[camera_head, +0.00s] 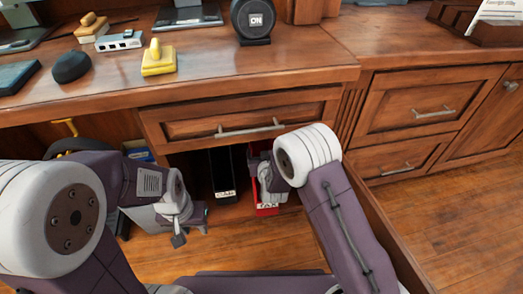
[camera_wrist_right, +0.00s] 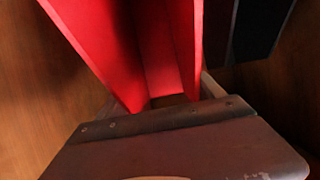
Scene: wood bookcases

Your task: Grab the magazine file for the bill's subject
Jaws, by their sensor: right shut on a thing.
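A red magazine file (camera_head: 266,209), its label appearing to read TAX, stands in the open space under the desk drawer. My right gripper (camera_head: 267,186) reaches in there and is shut on it. In the right wrist view the red file (camera_wrist_right: 168,60) rises between the fingers. A black magazine file (camera_head: 222,178) with a white label, hard to read, stands to its left, apart from it. It shows dark in the right wrist view (camera_wrist_right: 262,25). My left gripper (camera_head: 190,232) is empty, its fingers apart, in front of the opening. A white printed paper (camera_head: 497,10), possibly the bill, is cut off at top right.
The paper rests in a dark wooden holder (camera_head: 470,22). The closed drawer (camera_head: 240,118) is just above the files. Cabinets stand at right; the floor (camera_head: 460,215) there is clear.

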